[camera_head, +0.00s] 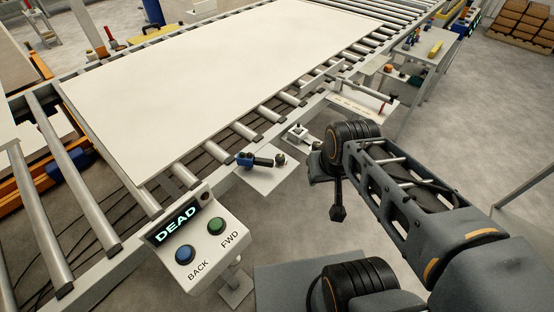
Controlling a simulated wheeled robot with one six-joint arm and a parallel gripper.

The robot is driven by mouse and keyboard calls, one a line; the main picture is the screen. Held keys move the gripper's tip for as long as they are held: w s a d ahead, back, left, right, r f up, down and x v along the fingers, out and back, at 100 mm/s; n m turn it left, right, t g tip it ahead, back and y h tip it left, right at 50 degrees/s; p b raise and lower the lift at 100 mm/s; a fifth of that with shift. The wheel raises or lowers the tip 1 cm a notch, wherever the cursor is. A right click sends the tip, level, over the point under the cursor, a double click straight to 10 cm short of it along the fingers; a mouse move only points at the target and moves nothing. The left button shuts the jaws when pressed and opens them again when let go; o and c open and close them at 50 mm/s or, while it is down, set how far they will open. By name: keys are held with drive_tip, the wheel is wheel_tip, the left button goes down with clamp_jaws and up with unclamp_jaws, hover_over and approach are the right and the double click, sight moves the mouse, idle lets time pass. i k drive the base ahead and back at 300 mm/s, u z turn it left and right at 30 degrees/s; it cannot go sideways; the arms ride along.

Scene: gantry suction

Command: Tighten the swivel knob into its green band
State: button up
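I cannot tell for sure which part is the swivel knob, and I make out no green band on any small fitting. A blue-and-black fitting (262,160) lies on a white plate (268,181) at the conveyor's near edge. A small pale fitting (301,135) sits farther along that edge. A bracket plate (362,105) beyond it carries a rod and a small red post (382,107). My arm reaches in from the lower right. Its dark end, my gripper (338,212), hangs right of the blue-and-black fitting, apart from it. Its fingers are too small to read.
A roller conveyor bears a large white panel (220,75). A control box (203,240) reading DEAD, with blue BACK and green FWD buttons, stands at the near edge. A side table (425,48) stands at the upper right. Grey floor is clear on the right.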

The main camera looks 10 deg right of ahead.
sight(279, 158)
drive_tip(key=z, duration=1)
drive_tip(key=i, duration=0.6)
drive_tip(key=u, duration=2.6)
